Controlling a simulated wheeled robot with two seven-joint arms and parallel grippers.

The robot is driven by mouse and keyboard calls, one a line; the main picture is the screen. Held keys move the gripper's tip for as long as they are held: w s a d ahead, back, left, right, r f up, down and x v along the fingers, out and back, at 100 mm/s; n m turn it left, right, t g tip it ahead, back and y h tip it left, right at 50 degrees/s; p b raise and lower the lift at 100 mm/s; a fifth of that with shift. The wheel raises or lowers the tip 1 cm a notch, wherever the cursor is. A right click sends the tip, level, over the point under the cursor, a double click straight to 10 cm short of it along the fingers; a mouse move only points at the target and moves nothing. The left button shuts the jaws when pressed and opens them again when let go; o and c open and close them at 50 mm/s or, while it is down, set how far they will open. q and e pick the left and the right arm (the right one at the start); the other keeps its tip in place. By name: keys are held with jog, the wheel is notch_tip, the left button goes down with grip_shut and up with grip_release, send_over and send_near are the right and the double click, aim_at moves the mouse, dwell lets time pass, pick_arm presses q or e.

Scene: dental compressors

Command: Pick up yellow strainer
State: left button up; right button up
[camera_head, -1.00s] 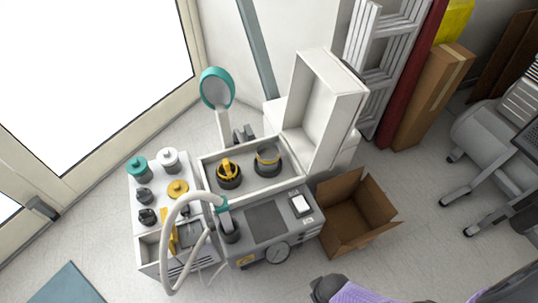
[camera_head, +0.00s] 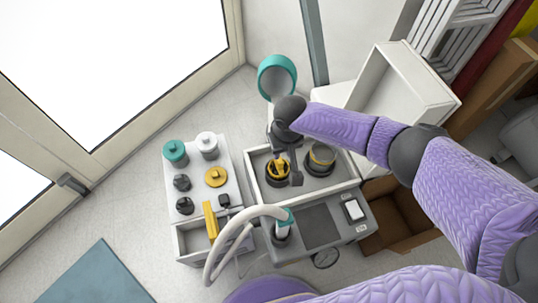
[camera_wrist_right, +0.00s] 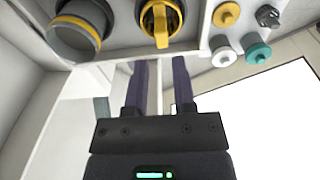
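The yellow strainer (camera_head: 279,171) has a raised bar-like handle and sits in a round black holder inside the open white compartment of the compressor unit (camera_head: 318,228). It also shows at the top of the right wrist view (camera_wrist_right: 161,22). My right gripper (camera_head: 285,164) is above the strainer in the head view and partly covers it. In the right wrist view its two dark fingers (camera_wrist_right: 160,72) are spread apart, with nothing between them. They point toward the strainer, with their tips short of it in the picture. My left gripper is not in view.
A grey cup with a yellow ring (camera_head: 321,158) sits right of the strainer. The raised white lid (camera_head: 400,85) stands behind it. A curved white hose (camera_head: 222,245) arches in front. A side unit (camera_head: 229,172) with several caps is at left; a cardboard box (camera_head: 400,225) is at right.

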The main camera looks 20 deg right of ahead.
aim_at(280, 161)
jog(key=f+b, duration=0.2)
jog(key=f, duration=0.1)
jog(key=w+f+b, duration=0.1)
jog(key=f+b, duration=0.5)
jog(key=shift+w+f, duration=0.35)
jog(key=shift+w, duration=0.05)
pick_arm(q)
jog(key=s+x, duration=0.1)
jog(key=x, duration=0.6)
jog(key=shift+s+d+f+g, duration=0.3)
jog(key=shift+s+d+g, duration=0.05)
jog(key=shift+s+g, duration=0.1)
pick_arm(e)
jog(key=shift+r, duration=0.25)
grip_shut()
